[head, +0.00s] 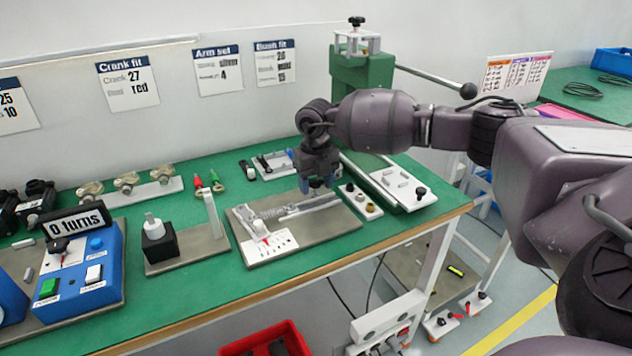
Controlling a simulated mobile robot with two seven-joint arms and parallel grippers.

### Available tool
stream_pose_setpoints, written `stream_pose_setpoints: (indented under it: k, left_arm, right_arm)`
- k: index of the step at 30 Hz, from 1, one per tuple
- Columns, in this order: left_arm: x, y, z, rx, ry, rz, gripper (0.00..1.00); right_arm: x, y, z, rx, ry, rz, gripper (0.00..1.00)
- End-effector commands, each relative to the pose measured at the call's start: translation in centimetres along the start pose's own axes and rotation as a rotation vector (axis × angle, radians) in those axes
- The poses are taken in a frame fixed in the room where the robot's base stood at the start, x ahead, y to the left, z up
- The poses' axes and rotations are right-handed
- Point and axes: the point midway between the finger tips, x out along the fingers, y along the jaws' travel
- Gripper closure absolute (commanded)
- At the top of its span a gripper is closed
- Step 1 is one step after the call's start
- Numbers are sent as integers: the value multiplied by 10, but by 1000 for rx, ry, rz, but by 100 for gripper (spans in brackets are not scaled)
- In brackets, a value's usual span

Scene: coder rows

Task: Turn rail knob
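A grey rail (306,206) lies on a metal base plate (340,224) on the green bench. At its front left end is a white scale plate (268,246) with a red pointer (266,240). My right gripper (316,187) points down over the back of this plate, close above the rail. Its fingertips look a little apart, but what is between them is too small and hidden to tell. I cannot make out the rail knob clearly; the gripper may cover it. My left gripper is not in view.
A green press (360,75) with a long lever stands behind.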

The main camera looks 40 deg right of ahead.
Motion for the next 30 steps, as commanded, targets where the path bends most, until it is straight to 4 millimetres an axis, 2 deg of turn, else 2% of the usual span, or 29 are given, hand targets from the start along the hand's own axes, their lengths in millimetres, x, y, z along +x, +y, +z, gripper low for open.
stream_pose_setpoints:
  k: [9, 13, 24, 30]
  left_arm:
    - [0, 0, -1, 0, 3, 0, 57]
    - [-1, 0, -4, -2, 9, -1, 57]
    - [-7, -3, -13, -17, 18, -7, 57]
    - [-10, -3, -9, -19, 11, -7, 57]
  right_arm:
    - [-1, 0, 0, 1, -1, 0, 35]
    - [-8, 0, 1, 2, -4, 1, 35]
    - [-74, 0, 1, 2, -10, 3, 35]
    - [-99, 0, 0, 2, -5, 3, 35]
